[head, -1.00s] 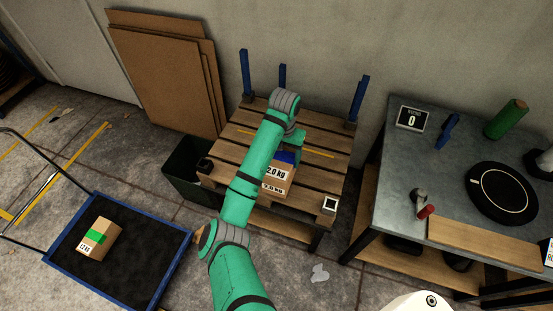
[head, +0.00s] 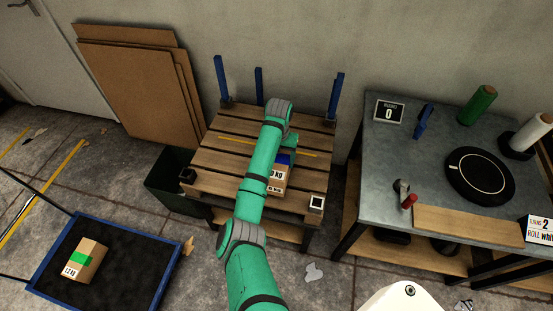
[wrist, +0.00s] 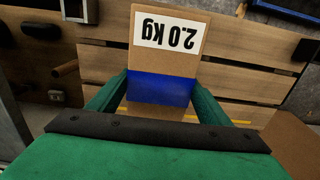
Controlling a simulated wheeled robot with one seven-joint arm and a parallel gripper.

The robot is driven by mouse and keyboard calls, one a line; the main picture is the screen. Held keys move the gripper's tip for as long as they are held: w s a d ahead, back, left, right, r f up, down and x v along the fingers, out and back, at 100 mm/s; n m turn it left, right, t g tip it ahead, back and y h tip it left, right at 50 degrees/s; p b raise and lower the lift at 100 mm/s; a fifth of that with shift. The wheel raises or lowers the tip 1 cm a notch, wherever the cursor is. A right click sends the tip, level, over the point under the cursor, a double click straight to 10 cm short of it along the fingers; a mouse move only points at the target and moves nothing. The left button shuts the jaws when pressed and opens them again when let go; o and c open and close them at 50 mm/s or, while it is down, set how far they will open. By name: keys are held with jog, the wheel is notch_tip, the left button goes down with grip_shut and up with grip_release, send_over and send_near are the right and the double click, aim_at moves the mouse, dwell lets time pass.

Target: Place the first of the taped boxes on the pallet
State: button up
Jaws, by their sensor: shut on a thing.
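A brown carton with blue tape and a 2.0 kg label (wrist: 168,50) is between the fingers of my gripper (wrist: 162,92) in the wrist view. My gripper is shut on it across the blue band. In the head view the same carton (head: 284,180) is over the front right part of the wooden pallet (head: 225,153), partly hidden by my arm. I cannot tell whether its underside touches the slats. A second carton with green tape (head: 85,259) sits on the blue-rimmed platform cart (head: 150,290) at lower left.
Blue posts (head: 336,97) stand at the pallet's back and right side. A small white-topped block (head: 317,202) is at its front right corner. A dark bin (head: 170,182) stands left of it. A grey workbench (head: 390,160) is on the right. The pallet's left slats look clear.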

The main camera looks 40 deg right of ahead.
jog(key=shift+w+d+f, duration=0.15)
jog(key=shift+d+f, duration=0.05)
jog(key=shift+f, duration=1.4)
jog(key=shift+f, duration=0.1)
jog(key=o, duration=2.1)
jog(key=shift+a+f, duration=0.1)
jog(key=shift+f, duration=0.05)
jog(key=shift+c, duration=0.2)
jog(key=shift+r, duration=0.55)
notch_tip(320, 180, up, 11)
jog(key=shift+r, duration=0.1)
